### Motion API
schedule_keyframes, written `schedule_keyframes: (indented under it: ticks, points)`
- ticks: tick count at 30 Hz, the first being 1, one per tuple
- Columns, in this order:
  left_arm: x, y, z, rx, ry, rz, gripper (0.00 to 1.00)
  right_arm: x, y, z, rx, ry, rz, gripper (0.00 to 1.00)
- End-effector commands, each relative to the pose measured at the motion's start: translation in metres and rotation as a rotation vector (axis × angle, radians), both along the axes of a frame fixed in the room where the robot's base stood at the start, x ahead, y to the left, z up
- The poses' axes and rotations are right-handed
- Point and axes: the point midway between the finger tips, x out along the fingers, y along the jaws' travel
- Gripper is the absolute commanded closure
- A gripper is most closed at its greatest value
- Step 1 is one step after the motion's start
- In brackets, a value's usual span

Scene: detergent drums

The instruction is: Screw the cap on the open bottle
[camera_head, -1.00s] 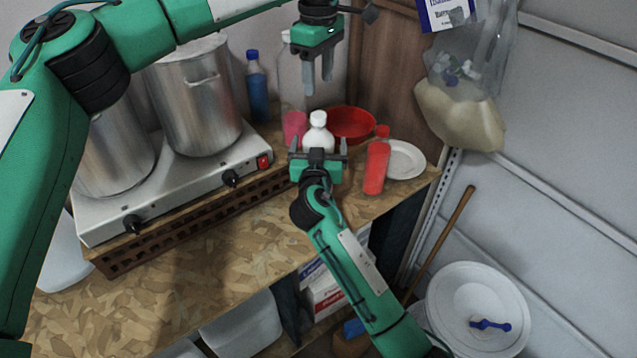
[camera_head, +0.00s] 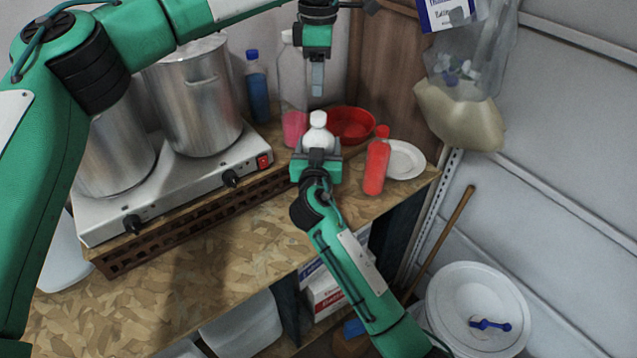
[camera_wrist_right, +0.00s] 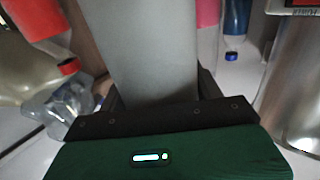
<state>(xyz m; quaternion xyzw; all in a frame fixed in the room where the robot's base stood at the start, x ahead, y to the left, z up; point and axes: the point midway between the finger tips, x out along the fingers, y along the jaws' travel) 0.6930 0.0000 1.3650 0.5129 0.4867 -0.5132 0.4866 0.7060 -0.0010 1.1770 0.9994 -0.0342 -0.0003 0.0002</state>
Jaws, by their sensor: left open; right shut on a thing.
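A white bottle (camera_head: 319,139) stands upright on the wooden counter. A white cap (camera_head: 318,118) sits at its top; how tightly it is seated cannot be told. My right gripper (camera_head: 317,154) is shut around the bottle's body from the front. In the right wrist view the bottle (camera_wrist_right: 155,50) fills the space between the jaws as a pale grey shape. My left gripper (camera_head: 317,92) points down above the cap, open and empty, with a gap between its fingertips and the cap. Its fingers overlap in the head view.
A red bottle (camera_head: 376,165) and a white plate (camera_head: 404,158) stand to the right. A red bowl (camera_head: 350,124), a clear bottle with pink liquid (camera_head: 292,80) and a blue bottle (camera_head: 256,90) are behind. A hotplate (camera_head: 150,200) with two pots is left. The front counter is clear.

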Motion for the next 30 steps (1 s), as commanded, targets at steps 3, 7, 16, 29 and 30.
schedule_keyframes:
  ticks: [3,7,16,29,30]
  points:
    - [0.0000,0.0000,-0.0001,0.000,0.000,0.188,0.51,-0.0001,0.0001,-0.0005,0.000,0.001,0.000,0.98]
    - [0.0000,0.0000,-0.0001,0.000,0.000,0.396,0.51,-0.0001,0.0002,-0.0005,0.000,0.001,0.000,0.98]
    - [-0.0001,0.0000,-0.0002,0.000,0.001,0.880,0.51,-0.0002,0.0001,-0.0007,0.000,0.001,0.000,0.98]
    - [0.0000,0.0001,-0.0003,0.002,0.000,1.572,0.51,-0.0002,0.0001,-0.0008,0.000,0.001,0.000,0.98]
    - [0.0000,0.0001,-0.0003,0.002,0.000,1.636,0.51,-0.0002,0.0001,-0.0008,0.000,0.001,0.000,0.98]
